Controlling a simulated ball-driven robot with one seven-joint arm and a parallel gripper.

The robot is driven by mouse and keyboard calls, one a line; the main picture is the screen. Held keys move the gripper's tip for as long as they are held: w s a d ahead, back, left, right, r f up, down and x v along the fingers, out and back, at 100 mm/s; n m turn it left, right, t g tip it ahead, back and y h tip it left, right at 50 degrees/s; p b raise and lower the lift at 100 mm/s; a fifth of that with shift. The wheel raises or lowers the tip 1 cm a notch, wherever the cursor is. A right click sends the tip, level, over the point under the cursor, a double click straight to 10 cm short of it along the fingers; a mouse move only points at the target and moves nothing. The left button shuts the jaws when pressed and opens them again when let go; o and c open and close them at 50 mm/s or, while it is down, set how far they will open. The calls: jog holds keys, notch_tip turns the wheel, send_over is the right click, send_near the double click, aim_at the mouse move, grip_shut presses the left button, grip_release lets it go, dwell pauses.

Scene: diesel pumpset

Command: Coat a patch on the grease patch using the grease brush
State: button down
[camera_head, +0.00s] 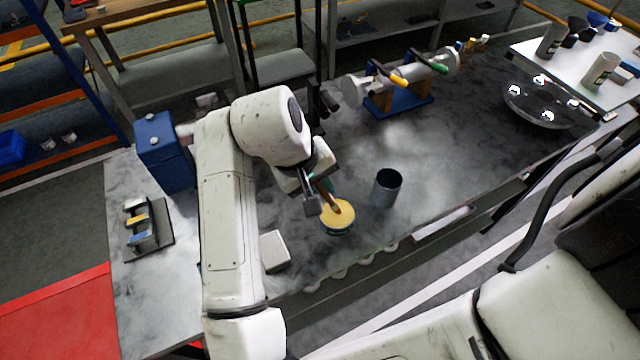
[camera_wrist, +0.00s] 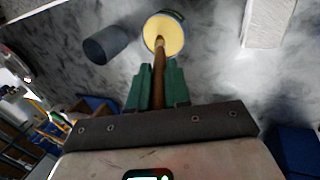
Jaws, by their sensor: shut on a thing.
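My gripper (camera_head: 318,188) is shut on the grease brush (camera_head: 329,197), a thin brown wooden stick pointing down and away from the jaws. In the wrist view the green fingers of my gripper (camera_wrist: 157,88) close on the brush handle (camera_wrist: 159,68) from both sides. The brush's far end is over a round, pale yellow surface in a low green-sided tin (camera_head: 338,228), also seen in the wrist view (camera_wrist: 165,32). The end seems to meet the yellow surface, but I cannot tell if it touches. I cannot make out a separate grease patch.
A dark open cup (camera_head: 387,188) stands right of the tin. A pale block (camera_head: 274,251) lies to its left, near the bench's front edge. A blue canister (camera_head: 163,150) and a dark tray (camera_head: 149,237) are farther left. A clamped grey cylinder (camera_head: 405,80) lies behind.

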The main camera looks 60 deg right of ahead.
jog(key=shift+r, duration=0.1)
jog(key=shift+r+p, duration=3.1)
jog(key=shift+r, duration=0.3)
